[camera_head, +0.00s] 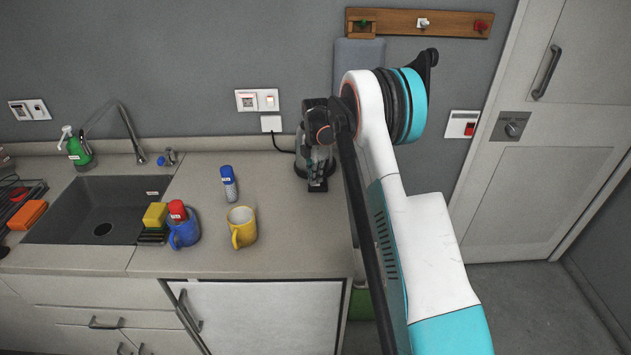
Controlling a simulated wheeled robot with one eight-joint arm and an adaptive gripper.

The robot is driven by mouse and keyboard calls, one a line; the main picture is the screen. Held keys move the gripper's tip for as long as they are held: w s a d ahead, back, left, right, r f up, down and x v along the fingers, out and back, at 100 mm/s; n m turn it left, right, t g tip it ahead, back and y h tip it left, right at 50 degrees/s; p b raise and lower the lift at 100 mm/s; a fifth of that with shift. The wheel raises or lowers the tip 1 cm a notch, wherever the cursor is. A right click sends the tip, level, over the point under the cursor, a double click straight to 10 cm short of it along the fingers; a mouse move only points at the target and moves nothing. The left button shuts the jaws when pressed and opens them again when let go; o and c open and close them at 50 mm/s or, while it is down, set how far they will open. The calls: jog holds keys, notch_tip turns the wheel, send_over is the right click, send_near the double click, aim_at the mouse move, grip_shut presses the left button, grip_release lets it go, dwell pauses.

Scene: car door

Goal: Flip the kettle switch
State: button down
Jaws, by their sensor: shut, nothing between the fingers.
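The kettle (302,165) stands at the right end of the counter, by the back wall. It looks dark with a greyish, see-through body, and a black cord runs to it from the wall plug. My gripper (318,184) is shut and empty, pointing down in front of the kettle and overlapping it in the picture. My wrist and arm cover much of the kettle's upper and right side. I cannot make out the kettle's switch, nor whether my fingertips touch the kettle.
A yellow mug (241,228), a blue mug (184,232) with a red-capped item, and a blue bottle (229,184) stand left of the kettle. The sink (95,215) is further left. A wall socket (257,100) is behind. Counter between bottle and kettle is clear.

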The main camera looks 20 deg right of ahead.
jog(key=shift+f, duration=0.15)
jog(key=shift+r+p, duration=1.4)
jog(key=shift+r, duration=2.15)
